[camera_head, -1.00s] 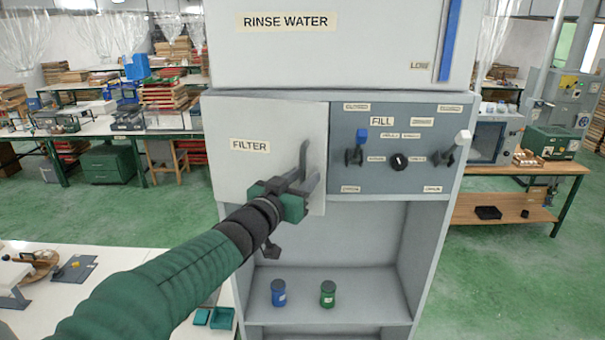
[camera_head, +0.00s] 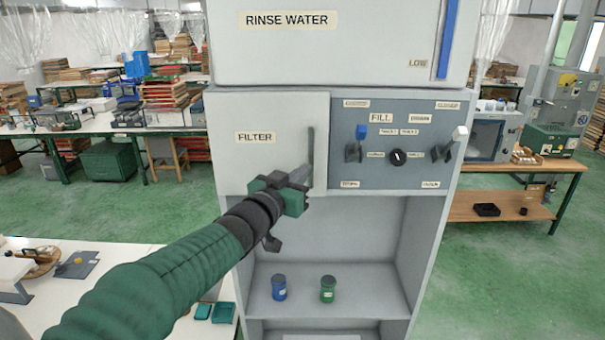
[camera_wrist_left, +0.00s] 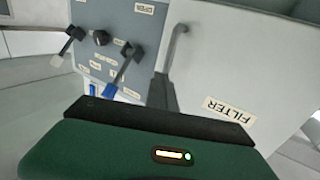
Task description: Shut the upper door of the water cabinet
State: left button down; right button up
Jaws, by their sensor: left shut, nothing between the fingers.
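The water cabinet (camera_head: 435,225) stands in the middle of the head view, with a "RINSE WATER" panel on top. Its upper door, labelled "FILTER" (camera_head: 255,165), sits beside the fill panel and looks flush or almost flush with it. The door has a dark vertical handle (camera_head: 311,150) near its right edge; the handle also shows in the left wrist view (camera_wrist_left: 178,50). My left gripper (camera_head: 303,176) is shut and empty, its fingertips at the door just by the lower part of the handle. Whether they touch cannot be told. My right gripper is not in view.
The fill panel (camera_head: 390,172) has levers and a knob right of the door. A blue jar (camera_head: 279,288) and a green jar (camera_head: 328,289) stand on the open shelf below. A white table (camera_head: 100,262) is at the lower left. Green floor lies clear on the right.

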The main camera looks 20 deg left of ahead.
pick_arm(q)
jog(key=shift+w+a+f, duration=0.1)
jog(key=shift+a, duration=0.1)
dwell(0.4)
jog(key=shift+s+d, duration=0.1)
jog(key=shift+s, duration=0.1)
jog(key=c, duration=1.5)
grip_release()
jog(key=shift+w, duration=0.15)
jog(key=shift+o, duration=0.2)
